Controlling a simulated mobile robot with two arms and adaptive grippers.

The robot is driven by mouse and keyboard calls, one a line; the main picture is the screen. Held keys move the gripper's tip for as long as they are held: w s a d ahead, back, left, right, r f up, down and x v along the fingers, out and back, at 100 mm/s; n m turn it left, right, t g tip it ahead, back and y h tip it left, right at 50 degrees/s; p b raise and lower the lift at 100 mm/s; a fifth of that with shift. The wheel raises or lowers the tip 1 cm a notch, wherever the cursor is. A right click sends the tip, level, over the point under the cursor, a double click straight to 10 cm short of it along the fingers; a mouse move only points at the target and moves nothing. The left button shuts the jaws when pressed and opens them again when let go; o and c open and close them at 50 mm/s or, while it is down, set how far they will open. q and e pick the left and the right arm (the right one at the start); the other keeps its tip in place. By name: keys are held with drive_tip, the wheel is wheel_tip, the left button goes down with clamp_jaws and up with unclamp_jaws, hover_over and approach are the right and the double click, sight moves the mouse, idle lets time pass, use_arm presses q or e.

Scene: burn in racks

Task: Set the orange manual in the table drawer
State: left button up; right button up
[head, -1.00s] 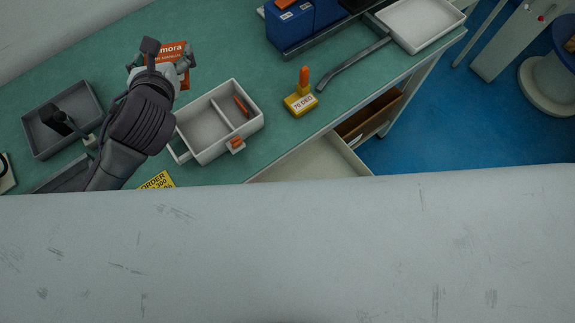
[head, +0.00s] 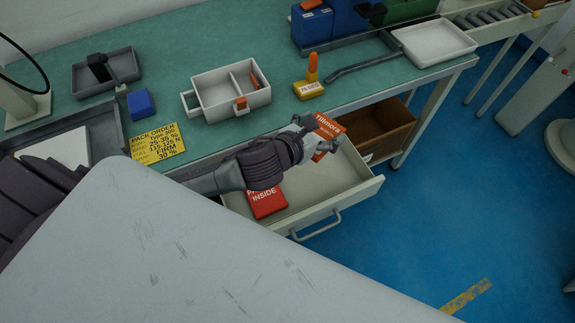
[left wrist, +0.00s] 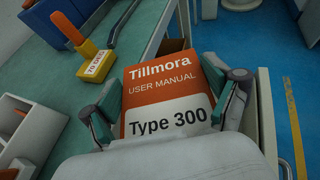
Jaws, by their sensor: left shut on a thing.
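My left gripper (head: 318,141) is shut on the orange manual (head: 328,127), held over the open table drawer (head: 345,176). In the left wrist view the manual (left wrist: 160,80) reads "Tillmora USER MANUAL Type 300" and sits between the two fingers (left wrist: 170,108). The drawer is pulled out from under the green table top. A red packet (head: 266,203) marked "INSIDE" lies in the drawer's left part, partly hidden by my arm. I cannot tell from these views how high the manual is above the drawer floor. My right gripper is not in view.
A brown compartment (head: 378,130) is open to the right of the drawer. On the table (head: 200,72) stand a divided white box (head: 205,100), a yellow block with an orange handle (head: 308,90), a yellow order card (head: 157,143) and a blue block (head: 140,103). The drawer's middle floor is clear.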

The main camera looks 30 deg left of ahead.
sight(316, 169)
use_arm(q)
drive_tip(key=f+b, duration=0.1)
drive_tip(key=f, duration=0.3)
drive_tip(key=f+b, duration=0.1)
drive_tip(key=f, duration=0.4)
drive_tip(key=f+b, duration=0.1)
drive_tip(key=f, duration=0.4)
drive_tip(key=shift+d, duration=0.25)
drive_tip(key=shift+f, duration=0.3)
drive_tip(key=w+a, duration=0.2)
drive_tip(key=shift+a, duration=0.35)
drive_tip(key=shift+w+a+f+h, duration=0.25)
drive_tip(key=shift+f+h, duration=0.05)
drive_tip(key=shift+f, duration=0.3)
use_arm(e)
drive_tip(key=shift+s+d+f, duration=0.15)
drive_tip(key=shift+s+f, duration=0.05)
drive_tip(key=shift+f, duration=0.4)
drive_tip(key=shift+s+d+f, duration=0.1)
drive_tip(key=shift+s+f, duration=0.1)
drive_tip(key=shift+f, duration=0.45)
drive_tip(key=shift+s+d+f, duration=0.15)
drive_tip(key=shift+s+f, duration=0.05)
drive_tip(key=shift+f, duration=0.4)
use_arm(q)
drive_tip(key=shift+f, duration=0.15)
drive_tip(key=o, duration=1)
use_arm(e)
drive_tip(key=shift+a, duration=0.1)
